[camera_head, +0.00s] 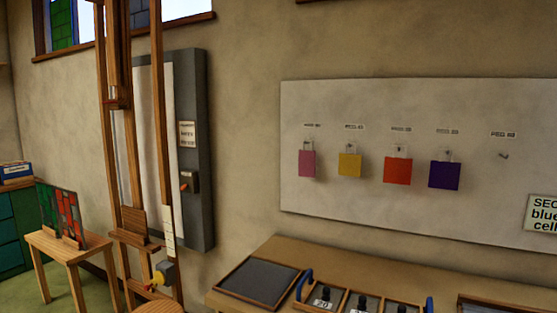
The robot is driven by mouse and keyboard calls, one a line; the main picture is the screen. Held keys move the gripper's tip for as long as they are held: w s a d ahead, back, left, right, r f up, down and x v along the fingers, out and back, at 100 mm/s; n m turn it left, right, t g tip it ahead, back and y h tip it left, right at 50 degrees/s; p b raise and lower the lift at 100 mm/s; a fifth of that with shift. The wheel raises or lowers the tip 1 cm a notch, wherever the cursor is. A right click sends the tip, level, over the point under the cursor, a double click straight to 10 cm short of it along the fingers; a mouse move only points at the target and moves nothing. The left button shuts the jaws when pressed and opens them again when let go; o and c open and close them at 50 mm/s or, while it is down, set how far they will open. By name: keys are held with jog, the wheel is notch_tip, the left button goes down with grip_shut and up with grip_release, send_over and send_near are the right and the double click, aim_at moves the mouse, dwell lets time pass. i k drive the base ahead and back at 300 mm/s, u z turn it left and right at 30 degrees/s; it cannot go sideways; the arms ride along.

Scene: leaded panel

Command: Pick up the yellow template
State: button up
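The yellow template (349,164) hangs from a peg on the pale wall board, second from the left in the row. A pink template (307,163) hangs to its left. A red-orange template (397,170) and a purple template (444,175) hang to its right. A bare peg (503,155) stands at the right end of the row. Small labels sit above the pegs, too small to read surely. My gripper is not in view.
A workbench (285,250) stands below the board with a dark framed tray (258,279) and a blue-handled carrier (335,301) of dark-topped items. A wooden easel (133,200) stands left, beside a grey wall panel (200,215). A small table (68,249) holds coloured glass panels.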

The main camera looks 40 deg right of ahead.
aim_at(350, 165)
jog(key=z, duration=0.4)
jog(key=i, duration=0.85)
jog(key=z, duration=0.75)
